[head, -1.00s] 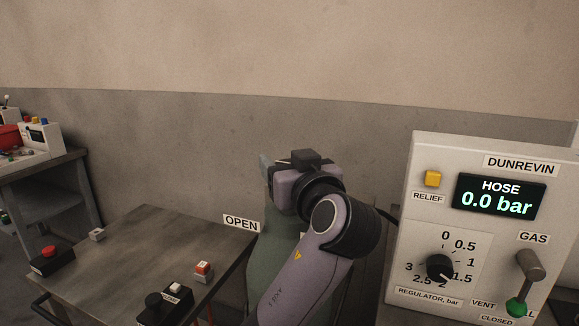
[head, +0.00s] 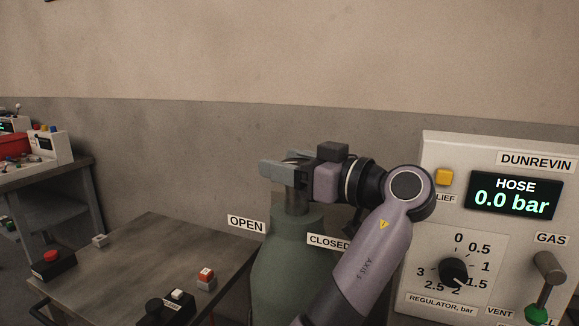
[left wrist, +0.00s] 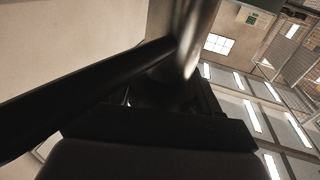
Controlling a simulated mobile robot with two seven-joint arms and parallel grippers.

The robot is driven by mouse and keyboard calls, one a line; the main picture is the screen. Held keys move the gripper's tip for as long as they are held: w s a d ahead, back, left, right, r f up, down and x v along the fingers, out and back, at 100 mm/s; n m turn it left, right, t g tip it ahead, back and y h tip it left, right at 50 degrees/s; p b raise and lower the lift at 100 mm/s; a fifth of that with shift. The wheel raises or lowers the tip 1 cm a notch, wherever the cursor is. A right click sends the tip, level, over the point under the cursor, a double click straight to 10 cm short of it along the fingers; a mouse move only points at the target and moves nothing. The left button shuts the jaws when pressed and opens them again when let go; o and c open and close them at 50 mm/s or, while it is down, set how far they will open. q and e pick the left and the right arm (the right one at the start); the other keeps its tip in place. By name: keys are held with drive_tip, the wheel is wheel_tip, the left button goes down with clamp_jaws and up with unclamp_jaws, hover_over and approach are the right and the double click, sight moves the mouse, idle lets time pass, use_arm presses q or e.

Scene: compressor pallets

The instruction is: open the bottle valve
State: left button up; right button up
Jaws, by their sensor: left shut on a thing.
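The green gas bottle (head: 283,268) stands upright beyond the table, its lower part outside the head view. Its grey neck (head: 296,203) rises to the valve at the top. An OPEN label (head: 246,224) is at the left of the bottle and a CLOSED label (head: 328,243) at the right. My left gripper (head: 284,172) is at the valve, pointing left, and is shut on the valve handle, which its fingers largely hide. In the left wrist view a dark bar (left wrist: 90,95) and a shiny metal cylinder (left wrist: 196,38) show close to the gripper. My right gripper is not in view.
A panel (head: 436,160) at the right reads HOSE 0.0 bar and bears a regulator knob (head: 454,271), a yellow relief button (head: 444,177) and a gas lever (head: 546,275). A table (head: 140,262) with several buttons stands at the left. A wall is behind.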

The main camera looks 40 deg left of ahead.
use_arm(q)
drive_tip(key=shift+f, duration=0.1)
idle(0.3)
drive_tip(key=o, duration=1)
drive_tip(key=shift+a, duration=0.1)
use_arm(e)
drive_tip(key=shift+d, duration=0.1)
